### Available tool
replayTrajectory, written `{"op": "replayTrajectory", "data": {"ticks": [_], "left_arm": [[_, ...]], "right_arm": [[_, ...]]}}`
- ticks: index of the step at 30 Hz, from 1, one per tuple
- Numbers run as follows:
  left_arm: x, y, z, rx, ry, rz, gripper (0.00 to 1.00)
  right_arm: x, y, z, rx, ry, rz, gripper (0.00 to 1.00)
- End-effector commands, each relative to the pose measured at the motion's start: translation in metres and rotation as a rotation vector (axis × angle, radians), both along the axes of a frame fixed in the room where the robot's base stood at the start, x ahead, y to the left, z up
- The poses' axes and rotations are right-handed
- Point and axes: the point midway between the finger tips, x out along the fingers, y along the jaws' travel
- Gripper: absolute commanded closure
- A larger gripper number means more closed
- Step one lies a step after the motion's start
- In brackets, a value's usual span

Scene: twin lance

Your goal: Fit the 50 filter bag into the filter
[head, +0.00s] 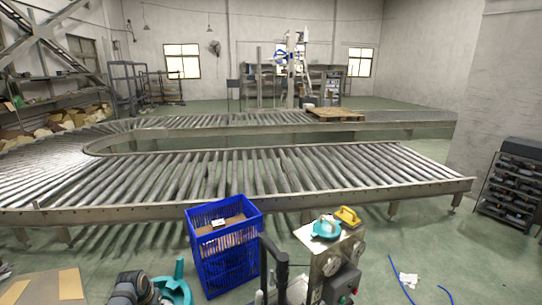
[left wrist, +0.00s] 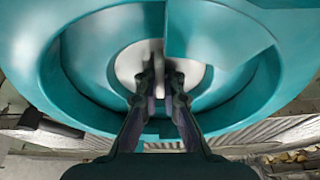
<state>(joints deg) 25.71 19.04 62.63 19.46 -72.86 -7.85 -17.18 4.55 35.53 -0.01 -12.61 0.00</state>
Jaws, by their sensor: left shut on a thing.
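A large teal round part (left wrist: 285,70) with a raised rim and a pale disc (left wrist: 130,62) at its middle fills the left wrist view. My left gripper (left wrist: 160,85) reaches to its middle, its fingers close together and shut on it; the exact contact is hard to make out. In the head view the teal part (head: 178,288) shows at the bottom edge, beside my dark left arm (head: 135,288). Another teal round piece (head: 327,229) sits on the metal machine (head: 330,250). I cannot make out a filter bag for certain.
A blue crate (head: 225,260) with a brown carton (head: 222,224) stands left of the machine. A yellow-handled item (head: 348,215) is on the machine. A roller conveyor (head: 250,178) crosses behind. Blue hoses (head: 400,278) lie on the floor at right.

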Motion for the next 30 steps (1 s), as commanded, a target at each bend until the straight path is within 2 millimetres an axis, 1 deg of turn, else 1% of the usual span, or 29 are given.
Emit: {"op": "replayTrajectory", "data": {"ticks": [8,21,28,29,30], "left_arm": [[0.000,0.000,-0.001,0.000,0.000,0.000,1.00],[0.000,0.000,-0.015,0.000,0.000,0.000,1.00],[0.000,0.000,-0.015,0.000,0.000,0.000,1.00],[0.000,0.000,-0.015,0.000,0.000,0.000,0.92],[0.000,0.000,-0.015,0.000,0.000,0.000,0.87]], "right_arm": [[0.000,0.001,-0.001,0.001,0.000,0.000,0.67],[0.000,0.001,-0.009,0.001,0.000,0.000,0.67],[0.000,0.000,-0.008,0.001,0.000,0.000,0.67],[0.000,0.000,-0.008,0.001,0.000,0.000,0.67],[0.000,0.000,-0.008,0.001,0.000,0.000,0.67]]}}
